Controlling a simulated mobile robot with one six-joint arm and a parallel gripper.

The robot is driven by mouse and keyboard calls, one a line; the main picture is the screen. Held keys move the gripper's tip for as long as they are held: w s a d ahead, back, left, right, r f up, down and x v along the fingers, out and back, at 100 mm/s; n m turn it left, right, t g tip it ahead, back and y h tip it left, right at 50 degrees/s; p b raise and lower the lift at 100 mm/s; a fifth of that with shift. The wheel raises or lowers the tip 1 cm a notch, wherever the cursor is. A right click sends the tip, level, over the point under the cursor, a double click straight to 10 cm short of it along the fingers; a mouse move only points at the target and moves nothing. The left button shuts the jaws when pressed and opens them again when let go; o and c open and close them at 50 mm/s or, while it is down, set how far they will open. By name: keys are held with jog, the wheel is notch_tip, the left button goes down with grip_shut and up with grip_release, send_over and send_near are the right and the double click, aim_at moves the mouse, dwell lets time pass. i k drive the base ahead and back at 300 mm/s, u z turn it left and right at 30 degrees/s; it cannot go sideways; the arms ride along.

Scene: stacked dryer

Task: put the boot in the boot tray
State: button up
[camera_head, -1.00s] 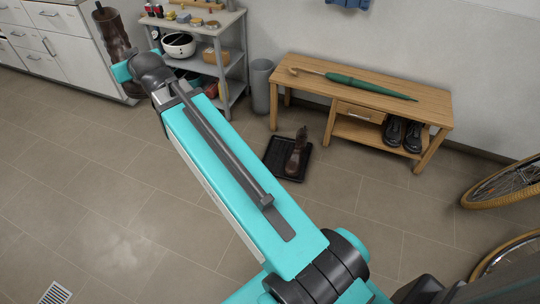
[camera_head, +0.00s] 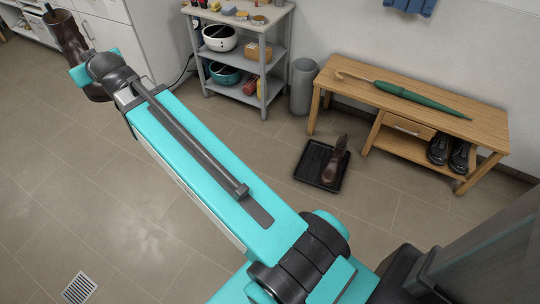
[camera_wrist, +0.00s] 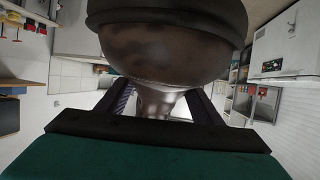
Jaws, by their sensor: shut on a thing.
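A dark brown boot (camera_head: 69,40) is held in the air at the upper left of the head view, at the far end of my arm. In the wrist view the boot (camera_wrist: 165,50) fills the upper middle, close to the camera. My gripper (camera_wrist: 160,105) is shut on the boot's narrower part, with a finger on each side. The black boot tray (camera_head: 308,162) lies on the floor right of centre, well away from my gripper. Another brown boot (camera_head: 334,162) stands in the tray's right part; its left part is bare.
A wooden bench (camera_head: 480,120) with a green umbrella (camera_head: 420,98) and black shoes (camera_head: 449,153) stands behind and right of the tray. A grey bin (camera_head: 302,86) and a loaded shelf (camera_head: 282,55) stand at the back. The tiled floor before the tray is open.

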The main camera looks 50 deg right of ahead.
aim_at(313, 163)
jog(key=u, duration=0.15)
jog(key=i, duration=0.95)
jog(key=u, duration=0.1)
